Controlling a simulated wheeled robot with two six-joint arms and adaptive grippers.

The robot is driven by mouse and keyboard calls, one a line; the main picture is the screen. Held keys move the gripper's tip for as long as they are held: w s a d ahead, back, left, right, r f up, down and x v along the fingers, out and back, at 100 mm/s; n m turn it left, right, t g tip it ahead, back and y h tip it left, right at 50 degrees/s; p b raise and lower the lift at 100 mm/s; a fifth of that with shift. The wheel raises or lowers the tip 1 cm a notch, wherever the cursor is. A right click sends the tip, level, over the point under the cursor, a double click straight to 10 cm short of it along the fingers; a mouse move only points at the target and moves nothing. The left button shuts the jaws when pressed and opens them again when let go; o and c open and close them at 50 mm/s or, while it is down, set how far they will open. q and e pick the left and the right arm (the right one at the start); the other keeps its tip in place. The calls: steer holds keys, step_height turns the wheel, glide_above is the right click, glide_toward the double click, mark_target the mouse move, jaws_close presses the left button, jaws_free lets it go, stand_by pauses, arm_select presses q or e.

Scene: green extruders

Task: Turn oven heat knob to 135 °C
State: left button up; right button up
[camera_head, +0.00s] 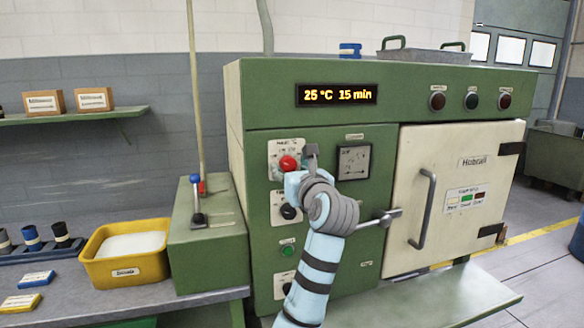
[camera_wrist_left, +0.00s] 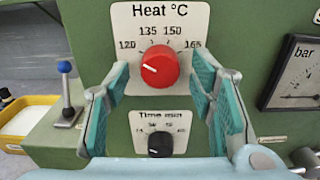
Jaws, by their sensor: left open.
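The red heat knob (camera_head: 288,163) is on a white plate on the green oven's front. In the left wrist view the knob (camera_wrist_left: 159,67) sits under the "Heat °C" scale marked 120, 135, 150 and 165. Its white pointer line points left and slightly up, toward the 120 side. My left gripper (camera_head: 302,168) is in front of the panel at the knob. In the wrist view its open fingers (camera_wrist_left: 160,84) stand left and right of the knob, with gaps on both sides. The oven display (camera_head: 337,94) reads 25 °C 15 min. My right gripper is not in view.
The black time knob (camera_wrist_left: 160,144) is just below the heat knob. A bar gauge (camera_head: 353,162) is to its right. A blue-topped lever (camera_head: 197,200) stands on a green box at left. The closed oven door (camera_head: 452,160) has a protruding handle (camera_head: 424,210).

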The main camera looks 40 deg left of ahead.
arm_select(q)
steer(key=shift+r, duration=0.1)
steer(key=shift+c, duration=0.4)
steer(key=c, duration=1.1)
steer(key=shift+m+p, duration=0.6)
steer(key=shift+p, duration=0.4)
steer(key=m+p, duration=0.5)
steer(key=p, duration=0.2)
steer(key=shift+r, duration=0.15)
steer(key=shift+m+p, duration=0.7)
steer(key=shift+p, duration=0.5)
steer(key=shift+f, duration=0.2)
